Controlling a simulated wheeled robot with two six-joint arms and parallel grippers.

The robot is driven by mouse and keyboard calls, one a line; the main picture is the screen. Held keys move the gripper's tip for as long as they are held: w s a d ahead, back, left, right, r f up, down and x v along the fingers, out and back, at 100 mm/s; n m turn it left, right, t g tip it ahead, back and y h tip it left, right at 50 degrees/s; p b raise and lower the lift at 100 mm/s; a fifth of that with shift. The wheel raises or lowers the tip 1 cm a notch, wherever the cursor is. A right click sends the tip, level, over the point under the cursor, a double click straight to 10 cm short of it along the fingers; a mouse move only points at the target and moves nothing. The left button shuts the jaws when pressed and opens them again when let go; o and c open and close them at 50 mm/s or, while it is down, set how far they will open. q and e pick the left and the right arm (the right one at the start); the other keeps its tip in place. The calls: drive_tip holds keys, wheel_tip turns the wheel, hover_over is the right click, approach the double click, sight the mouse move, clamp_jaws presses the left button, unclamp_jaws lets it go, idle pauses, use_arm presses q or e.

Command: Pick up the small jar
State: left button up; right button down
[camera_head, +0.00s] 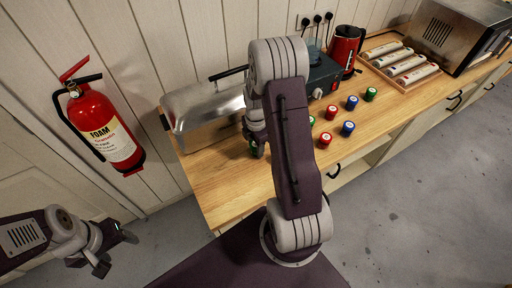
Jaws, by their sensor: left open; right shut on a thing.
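Several small jars with red, blue and green lids stand on the wooden counter (215,190). They include a red one (331,112), a blue one (351,102), a green one (370,94), a nearer red one (324,140) and a nearer blue one (347,128). My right gripper (257,149) is low over the counter, left of these jars, shut on a small green jar (259,152). My arm and fingers hide most of it, and I cannot tell whether it touches the counter. My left gripper (119,252) is open and empty over the floor at lower left.
A metal-lidded appliance (205,103) stands at the counter's left end. A red kettle (345,46), a rack of pale rolls (405,65) and a steel oven (448,32) stand further right. A fire extinguisher (102,128) hangs on the wall.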

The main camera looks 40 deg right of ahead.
drive_tip(key=shift+r, duration=0.55)
wheel_tip(320, 180, up, 3)
drive_tip(key=shift+r, duration=0.1)
drive_tip(key=s+d+r+b, duration=0.1)
drive_tip(key=s+d+r, duration=0.5)
drive_tip(key=d, duration=0.3)
drive_tip(key=shift+s+d+r, duration=0.15)
drive_tip(key=shift+s+r, duration=0.2)
drive_tip(key=shift+s, duration=0.25)
